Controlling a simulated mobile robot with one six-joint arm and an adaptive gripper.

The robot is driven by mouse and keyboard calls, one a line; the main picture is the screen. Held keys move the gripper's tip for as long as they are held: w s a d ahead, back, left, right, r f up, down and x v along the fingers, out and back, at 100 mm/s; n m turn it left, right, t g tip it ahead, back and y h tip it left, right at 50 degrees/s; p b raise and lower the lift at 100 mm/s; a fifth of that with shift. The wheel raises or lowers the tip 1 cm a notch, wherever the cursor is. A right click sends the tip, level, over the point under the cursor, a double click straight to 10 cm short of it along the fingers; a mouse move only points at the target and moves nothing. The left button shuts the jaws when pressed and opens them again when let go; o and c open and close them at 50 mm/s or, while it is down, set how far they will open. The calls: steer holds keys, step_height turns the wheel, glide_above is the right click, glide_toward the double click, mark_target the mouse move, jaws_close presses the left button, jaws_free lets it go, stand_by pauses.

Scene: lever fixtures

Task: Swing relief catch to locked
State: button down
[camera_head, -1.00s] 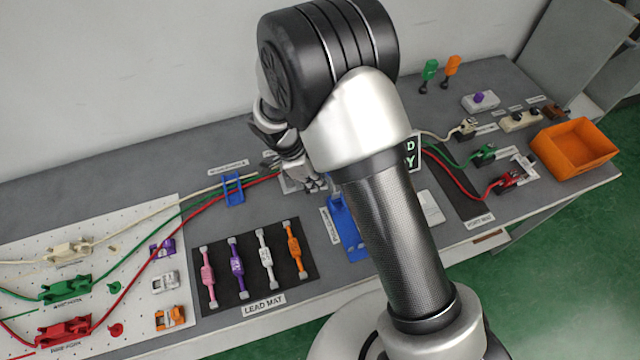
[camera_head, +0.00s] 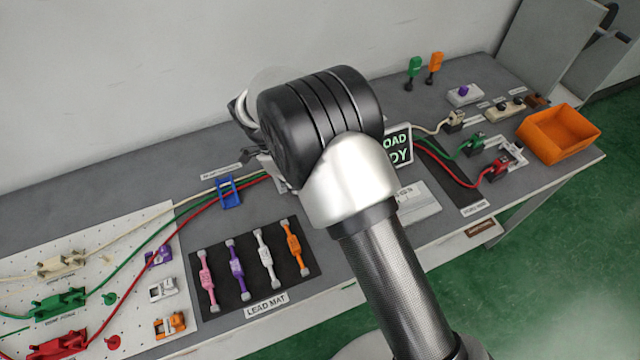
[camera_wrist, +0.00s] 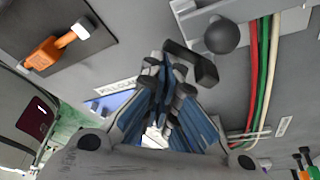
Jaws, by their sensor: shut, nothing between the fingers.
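In the wrist view, a light grey fixture (camera_wrist: 275,22) with a round black knob (camera_wrist: 222,37) stands beside the cables; I take it for the relief catch. A dark bar (camera_wrist: 190,62) lies just below the knob, close to my fingertips; I cannot tell whether they touch it. My gripper (camera_wrist: 165,75) is shut and empty, with its fingertips left of and below the knob. In the head view, my arm hides the gripper's fingertips and most of the fixture. The catch's set position cannot be read.
Red, green and white cables (camera_wrist: 262,75) run beside the fixture. A blue cable bracket (camera_head: 229,192) stands to its left. The lead mat (camera_head: 262,285) holds several coloured leads. A display sign (camera_head: 398,146) and an orange bin (camera_head: 558,134) stand to the right.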

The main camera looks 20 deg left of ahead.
steer(key=shift+s+a, duration=0.1)
steer(key=shift+a, duration=0.55)
steer(key=shift+s, duration=0.1)
steer(key=shift+s+a, duration=0.15)
steer(key=shift+s, duration=0.5)
steer(key=shift+r, duration=0.1)
